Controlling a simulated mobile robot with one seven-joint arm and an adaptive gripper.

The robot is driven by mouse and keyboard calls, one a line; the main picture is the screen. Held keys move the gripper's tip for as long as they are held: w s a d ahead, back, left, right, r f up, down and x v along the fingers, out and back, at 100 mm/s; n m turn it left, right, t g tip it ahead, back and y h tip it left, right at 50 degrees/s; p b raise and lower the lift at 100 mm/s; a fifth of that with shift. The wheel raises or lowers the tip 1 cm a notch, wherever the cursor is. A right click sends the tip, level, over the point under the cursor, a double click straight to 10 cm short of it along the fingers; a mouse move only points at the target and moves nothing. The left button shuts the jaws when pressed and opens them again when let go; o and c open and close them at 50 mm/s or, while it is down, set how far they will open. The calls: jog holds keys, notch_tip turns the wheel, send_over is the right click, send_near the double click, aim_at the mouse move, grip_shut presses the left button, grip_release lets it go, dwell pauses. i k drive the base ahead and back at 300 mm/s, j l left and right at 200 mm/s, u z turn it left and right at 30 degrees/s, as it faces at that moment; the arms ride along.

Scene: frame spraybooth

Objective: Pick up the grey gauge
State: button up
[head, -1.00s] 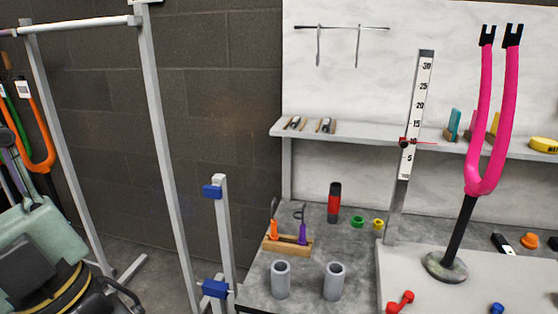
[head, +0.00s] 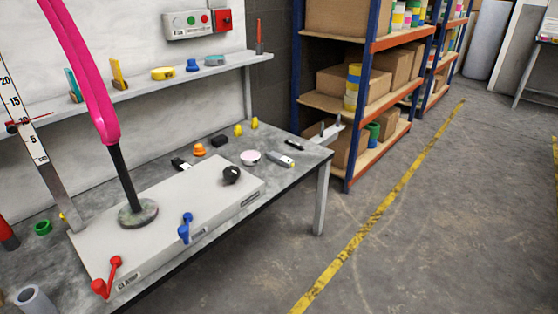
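A small grey handheld item (head: 280,159), which looks like the grey gauge, lies flat near the right end of the grey workbench (head: 300,172). It is small in the picture and its details are hard to make out. A round white-topped item (head: 250,157) lies just left of it, and a slim black item (head: 293,144) lies just behind it. My gripper is not in view.
A pale raised box (head: 175,200) carries the pink fork's stand (head: 138,213), a red handle (head: 107,280), a blue handle (head: 185,228) and a black knob (head: 231,175). Shelving (head: 365,103) stands behind right. The floor (head: 450,230) at right is clear.

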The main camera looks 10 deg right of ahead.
aim_at(280, 159)
jog(key=z, duration=0.3)
jog(key=i+l+u, duration=0.45)
jog(key=i+l, duration=1.7)
jog(key=i, duration=0.1)
